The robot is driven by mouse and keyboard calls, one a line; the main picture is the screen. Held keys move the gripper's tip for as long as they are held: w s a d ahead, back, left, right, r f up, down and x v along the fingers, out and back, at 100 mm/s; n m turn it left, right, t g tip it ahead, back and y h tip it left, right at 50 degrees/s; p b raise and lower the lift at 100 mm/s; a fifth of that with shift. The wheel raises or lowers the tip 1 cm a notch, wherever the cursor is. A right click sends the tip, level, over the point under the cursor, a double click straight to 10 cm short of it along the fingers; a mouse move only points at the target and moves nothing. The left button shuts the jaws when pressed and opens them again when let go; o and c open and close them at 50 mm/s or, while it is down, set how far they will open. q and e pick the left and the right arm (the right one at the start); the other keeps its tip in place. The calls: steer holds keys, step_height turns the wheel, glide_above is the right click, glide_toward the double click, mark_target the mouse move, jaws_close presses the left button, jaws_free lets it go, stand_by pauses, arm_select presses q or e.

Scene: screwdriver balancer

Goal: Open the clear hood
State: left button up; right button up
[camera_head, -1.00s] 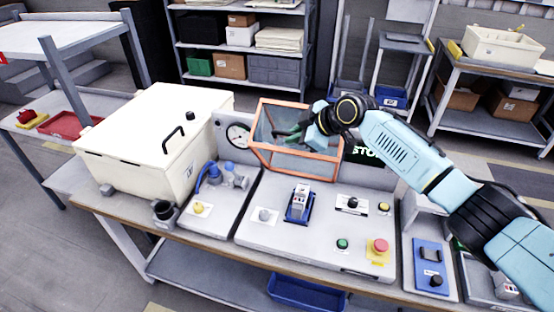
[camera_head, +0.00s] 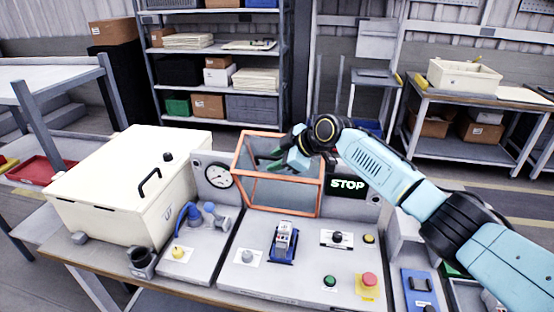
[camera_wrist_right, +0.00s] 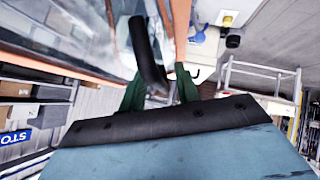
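The clear hood (camera_head: 282,190) is a see-through box with an orange frame on the back of the workbench; it looks closed down over its place. My right gripper (camera_head: 268,161) is at the top of the hood, its green fingers partly seen through or against the clear panels. In the right wrist view, the green fingers (camera_wrist_right: 161,88) stand apart on either side of a black bar (camera_wrist_right: 147,48), likely the hood's handle. A gap shows between the bar and the right-hand finger. My left gripper is not in view.
A cream box (camera_head: 125,190) with a black handle stands left of the hood, beside a round gauge (camera_head: 219,175). A red button (camera_head: 370,279) and small fixtures, including a blue holder (camera_head: 283,243), are in front.

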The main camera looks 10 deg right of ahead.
steer(key=shift+r, duration=0.1)
steer(key=b+v, duration=0.1)
steer(key=v, duration=1.2)
steer(key=shift+d, duration=0.2)
steer(key=shift+s, duration=0.1)
